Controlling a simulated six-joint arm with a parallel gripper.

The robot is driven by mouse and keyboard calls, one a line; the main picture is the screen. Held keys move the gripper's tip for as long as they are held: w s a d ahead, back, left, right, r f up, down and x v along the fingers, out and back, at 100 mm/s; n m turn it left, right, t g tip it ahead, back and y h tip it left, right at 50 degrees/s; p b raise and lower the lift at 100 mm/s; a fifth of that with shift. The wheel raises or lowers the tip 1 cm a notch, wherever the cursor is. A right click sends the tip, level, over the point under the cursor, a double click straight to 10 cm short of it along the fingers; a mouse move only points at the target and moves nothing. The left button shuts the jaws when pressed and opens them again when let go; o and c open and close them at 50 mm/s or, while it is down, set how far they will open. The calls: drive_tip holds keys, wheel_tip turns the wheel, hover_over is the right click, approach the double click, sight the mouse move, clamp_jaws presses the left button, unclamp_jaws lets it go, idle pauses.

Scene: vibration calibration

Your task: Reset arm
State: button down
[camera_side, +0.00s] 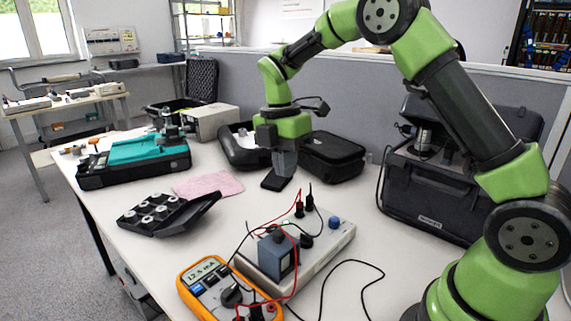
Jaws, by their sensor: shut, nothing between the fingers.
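My gripper (284,170) hangs pointing down over the white table (330,205), at the end of my green and black arm. Its fingers are shut and I see nothing held in them. A small flat black item (274,183) lies on the table just below and left of the fingertips. I cannot tell whether the fingertips touch it.
An orange multimeter (205,285) and a grey device with cables (325,243) stand in front. An open black case of round parts (150,214), a pink cloth (208,184) and a teal-topped unit (135,152) lie left. Black cases (333,158) stand behind; a large open case (430,195) is right.

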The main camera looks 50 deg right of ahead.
drive_tip(key=s+a+r+m+t+y, duration=0.1)
drive_tip(key=s+a+r+m+t, duration=0.1)
drive_tip(key=s+r+m, duration=0.35)
drive_tip(key=s+a+r+m+t, duration=0.2)
drive_tip(key=s+r+m+t, duration=0.1)
drive_tip(key=s+r+m, duration=0.25)
drive_tip(key=s+a+m+t+y, duration=0.1)
drive_tip(key=s+m+t, duration=0.2)
drive_tip(key=s+m, duration=0.6)
drive_tip(key=shift+s+a+r+m+t, duration=0.3)
drive_tip(key=shift+r+m, duration=0.05)
drive_tip(key=shift+m, duration=0.65)
